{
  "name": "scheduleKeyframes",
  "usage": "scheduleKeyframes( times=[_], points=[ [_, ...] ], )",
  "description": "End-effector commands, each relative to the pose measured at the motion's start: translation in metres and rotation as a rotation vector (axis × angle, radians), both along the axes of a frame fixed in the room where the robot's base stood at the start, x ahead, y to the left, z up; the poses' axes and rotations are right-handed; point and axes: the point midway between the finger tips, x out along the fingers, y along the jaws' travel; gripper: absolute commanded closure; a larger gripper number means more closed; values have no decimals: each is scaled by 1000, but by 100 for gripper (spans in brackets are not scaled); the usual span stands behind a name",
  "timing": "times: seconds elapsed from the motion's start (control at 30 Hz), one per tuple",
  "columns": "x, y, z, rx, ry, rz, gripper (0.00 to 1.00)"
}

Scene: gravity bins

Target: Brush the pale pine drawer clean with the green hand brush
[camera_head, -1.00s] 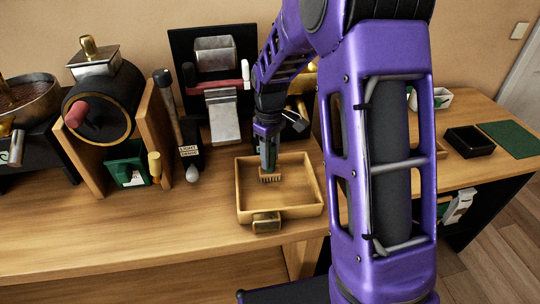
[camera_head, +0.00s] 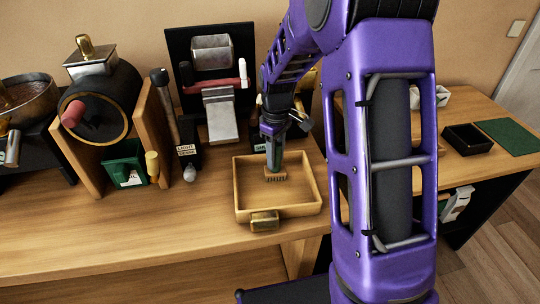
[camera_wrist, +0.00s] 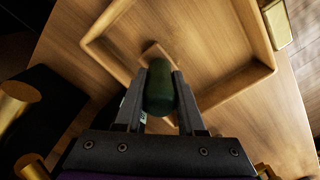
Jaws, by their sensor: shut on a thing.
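The pale pine drawer (camera_head: 308,209) sits on the bench in the head view, an open shallow tray with a brass pull (camera_head: 264,221) at its front. Its rim also shows in the wrist view (camera_wrist: 262,38). My gripper (camera_head: 274,150) is shut on the green hand brush, whose dark green handle (camera_wrist: 159,90) is between the fingers in the wrist view. The brush's brown head (camera_head: 276,177) points down inside the drawer, toward its back wall. I cannot tell whether the bristles touch the floor. The visible drawer floor looks bare; fine dust cannot be made out.
A black drum with a red knob (camera_head: 72,113) and a green box (camera_head: 124,170) stand left. A labelled dark tool (camera_head: 187,151) stands left of the drawer. A black tray (camera_head: 468,139) and green mat (camera_head: 510,135) lie right. Bench in front of the drawer is clear.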

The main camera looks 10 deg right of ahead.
Motion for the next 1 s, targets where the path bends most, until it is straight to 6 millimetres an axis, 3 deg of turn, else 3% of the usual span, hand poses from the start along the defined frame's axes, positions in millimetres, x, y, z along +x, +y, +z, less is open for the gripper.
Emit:
scheduleKeyframes(
  times=[0.43, 0.8, 1.0],
  points=[
    [0, -2, 0, 1, -1, 0, 100],
    [2, 20, -1, 0, 0, 2, 100],
    [2, 21, -1, 0, 0, 0, 100]
  ],
)
